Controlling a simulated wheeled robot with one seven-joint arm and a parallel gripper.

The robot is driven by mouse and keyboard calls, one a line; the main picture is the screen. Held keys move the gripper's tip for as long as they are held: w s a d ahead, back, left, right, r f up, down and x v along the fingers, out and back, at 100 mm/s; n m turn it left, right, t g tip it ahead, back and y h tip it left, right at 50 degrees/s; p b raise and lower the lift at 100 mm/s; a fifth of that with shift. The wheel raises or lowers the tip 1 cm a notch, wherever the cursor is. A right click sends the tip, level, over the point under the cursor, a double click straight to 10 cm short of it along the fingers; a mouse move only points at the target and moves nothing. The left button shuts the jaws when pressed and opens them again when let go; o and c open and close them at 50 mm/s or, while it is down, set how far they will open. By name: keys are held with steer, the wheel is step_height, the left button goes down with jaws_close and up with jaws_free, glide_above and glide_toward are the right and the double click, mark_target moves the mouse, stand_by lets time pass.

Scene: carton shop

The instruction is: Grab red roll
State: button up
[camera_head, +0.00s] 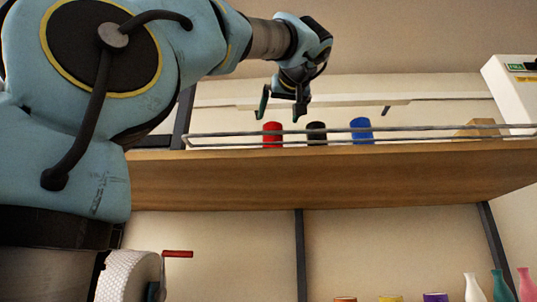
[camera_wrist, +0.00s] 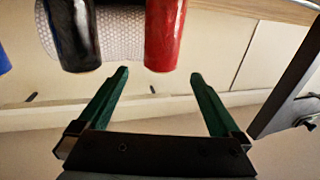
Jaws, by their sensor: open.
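The red roll (camera_head: 272,135) stands upright on the wooden shelf, at the left of a row behind a wire rail. In the wrist view the red roll (camera_wrist: 163,35) is at the top, a little right of centre and beyond the fingertips. My gripper (camera_head: 281,112) is above the shelf, just over the red roll. Its green fingers (camera_wrist: 158,78) are spread with nothing between them. The roll's lower part is partly hidden by the rail in the head view.
A black roll (camera_head: 316,133) stands beside the red one, with a blue roll (camera_head: 361,130) farther right. The wire rail (camera_head: 420,131) runs along the shelf front. A wooden block (camera_head: 478,128) and white box (camera_head: 512,90) are at the right. Vases (camera_head: 475,288) stand below.

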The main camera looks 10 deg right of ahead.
mark_target(275, 124)
steer(key=w+p, duration=0.1)
steer(key=w, duration=0.5)
steer(key=shift+w+a+p, duration=0.2)
steer(key=shift+w+p, duration=0.05)
steer(key=shift+p, duration=0.15)
steer(key=w+p, duration=0.2)
steer(key=w, duration=0.1)
steer(key=w+p, duration=0.1)
steer(key=w, duration=0.1)
steer(key=shift+a, duration=0.25)
steer(key=shift+c, duration=0.4)
steer(key=c, duration=1.5)
jaws_close()
steer(key=shift+r, duration=0.15)
